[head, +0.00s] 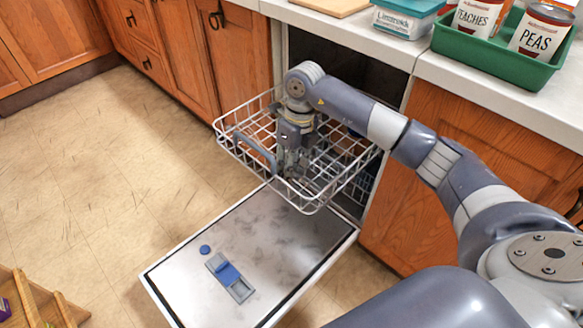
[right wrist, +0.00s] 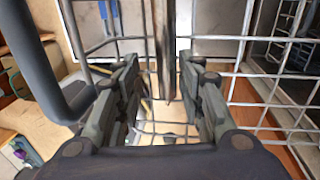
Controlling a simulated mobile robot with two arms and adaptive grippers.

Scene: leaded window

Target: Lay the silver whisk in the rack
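The white wire dish rack (head: 312,208) is pulled out over the lowered dishwasher door. My right gripper (head: 291,165) points down inside the rack. In the right wrist view its two fingers (right wrist: 158,62) stand apart. A slim, upright grey-brown shape (right wrist: 167,50) shows between and beyond the fingers. I cannot tell whether it is the silver whisk, or whether the fingers touch it. No whisk can be made out clearly in either view; the gripper hides part of the rack floor. My left gripper is out of view.
The dishwasher door (head: 228,285) lies open below the rack, with a blue and grey dispenser (head: 229,277) on it. On the counter are a green tray (head: 485,50) of cans, a lidded container (head: 403,20) and a board.

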